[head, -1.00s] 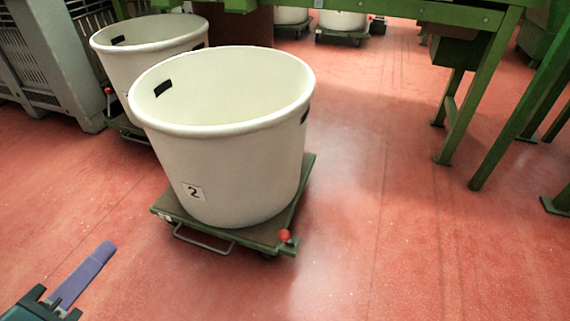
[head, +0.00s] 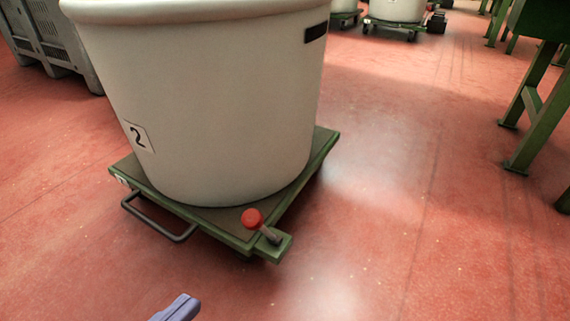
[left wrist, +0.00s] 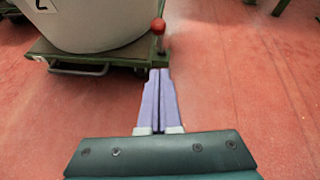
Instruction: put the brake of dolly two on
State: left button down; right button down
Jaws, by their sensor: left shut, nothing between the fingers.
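Dolly two (head: 225,215) is a low green platform bearing a large white tub (head: 200,110) with a "2" label. Its brake lever with a red ball knob (head: 252,218) is at the front right corner, tilted up toward the tub. The knob also shows in the left wrist view (left wrist: 158,26), above the fingertips. My left gripper (head: 184,303) is at the bottom of the head view, its purple fingers shut and empty. In the left wrist view the fingers (left wrist: 159,75) point toward the lever's corner, apparently short of the knob. My right gripper is not seen.
A black handle loop (head: 160,222) sticks out from the dolly's front edge. Grey crates (head: 50,45) stand behind at the left. Green table legs (head: 540,120) stand at the right. The red floor right of the dolly is clear.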

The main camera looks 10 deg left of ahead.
pick_arm(q)
jog(key=shift+s+a+f, duration=0.15)
jog(key=shift+s+f, duration=0.1)
jog(key=b, duration=0.3)
send_near(264, 227)
jog(key=shift+w+a+f+p, duration=0.1)
jog(key=shift+w+p, duration=0.25)
jog(key=shift+w, duration=0.3)
jog(key=shift+w+a+f+p, duration=0.1)
jog(key=shift+w+p, duration=0.2)
jog(key=shift+w, duration=0.3)
